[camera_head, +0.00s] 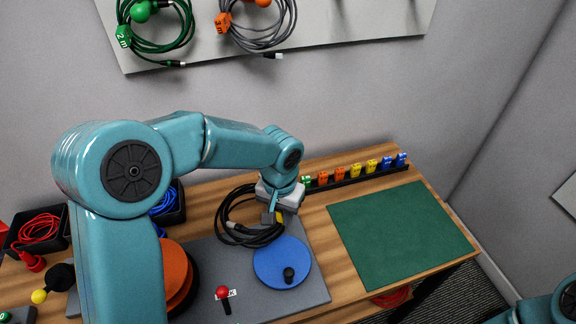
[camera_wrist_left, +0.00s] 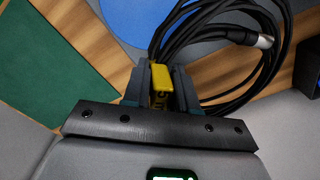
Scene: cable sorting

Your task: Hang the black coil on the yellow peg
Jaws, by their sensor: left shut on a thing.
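The black coil (camera_head: 262,238) is on or just above the grey mat at the middle of the table, beside a blue disc. My left gripper (camera_head: 276,214) points down at the coil's right side. In the left wrist view its fingers (camera_wrist_left: 163,88) are shut around the coil's yellow tag (camera_wrist_left: 161,82). The black loops (camera_wrist_left: 262,75) and a silver plug (camera_wrist_left: 264,41) fan out beyond the fingers. The wall board (camera_head: 330,42) is cut off at the top; no yellow peg can be made out on it. My right gripper is out of view.
A green coil (camera_head: 160,45) and a grey coil (camera_head: 262,35) hang on the board. The blue disc (camera_head: 270,275), a red knob (camera_head: 222,291) and an orange disc (camera_head: 178,270) are nearby. A row of coloured tags (camera_head: 355,170) stands at the back. The green mat (camera_head: 400,235) is clear.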

